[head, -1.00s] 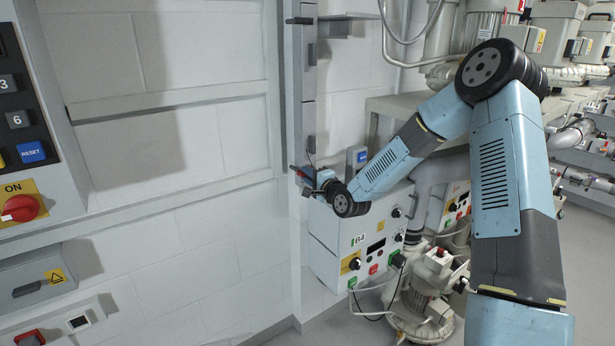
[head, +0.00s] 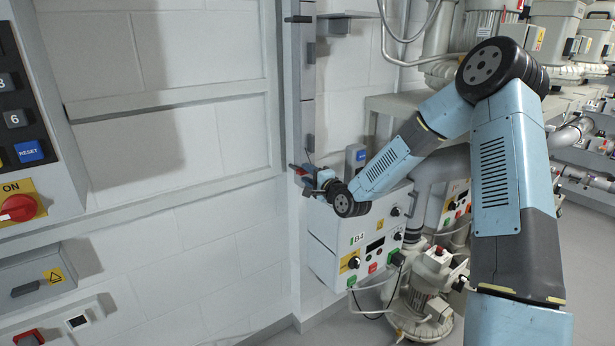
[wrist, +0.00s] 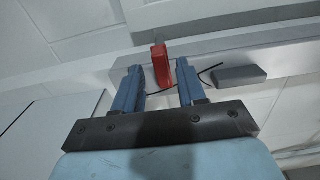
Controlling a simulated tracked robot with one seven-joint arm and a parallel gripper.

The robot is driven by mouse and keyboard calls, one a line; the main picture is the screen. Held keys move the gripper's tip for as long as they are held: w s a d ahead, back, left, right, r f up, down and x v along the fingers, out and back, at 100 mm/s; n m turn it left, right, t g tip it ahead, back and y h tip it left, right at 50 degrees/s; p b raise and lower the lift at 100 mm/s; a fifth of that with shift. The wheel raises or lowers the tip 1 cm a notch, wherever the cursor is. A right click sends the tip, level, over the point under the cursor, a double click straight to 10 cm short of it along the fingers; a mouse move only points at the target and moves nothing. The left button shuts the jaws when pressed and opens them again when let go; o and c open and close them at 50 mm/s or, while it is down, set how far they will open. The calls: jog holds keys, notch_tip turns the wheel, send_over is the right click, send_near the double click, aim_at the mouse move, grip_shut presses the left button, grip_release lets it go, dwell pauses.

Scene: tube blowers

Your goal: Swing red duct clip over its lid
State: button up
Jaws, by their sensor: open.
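The red duct clip (wrist: 161,66) stands out from the grey duct (wrist: 90,78) in the wrist view, between my gripper's fingertips. My gripper (wrist: 158,74) is open, with one blue finger on each side of the clip, and I cannot tell whether either touches it. In the head view the red clip (head: 296,169) is a small bar at the left of the upright duct (head: 307,85). My gripper (head: 312,180) is beside it there, partly hidden by the wrist. I cannot make out the lid's edge at the clip.
A grey clip (wrist: 240,76) sits on the duct beside the red one. A thin black cable shows near the fingers. A white control box (head: 340,240) stands just below my wrist. A panel with a red ON switch (head: 19,208) is at the left.

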jog(key=v, duration=1.3)
jog(key=shift+s+d, duration=0.15)
jog(key=s+d+r+n+g+h, duration=0.6)
jog(key=s+d+r+n+h, duration=0.45)
jog(key=s, duration=0.35)
jog(key=s+d+r+g, duration=0.1)
jog(key=s+r, duration=0.3)
jog(key=s, duration=0.6)
jog(key=s+d+r+g, duration=0.2)
jog(key=s+r, duration=0.2)
jog(key=s, duration=0.6)
jog(key=shift+s+d+n, duration=0.3)
jog(key=shift+s+n, duration=0.1)
jog(key=shift+n, duration=0.05)
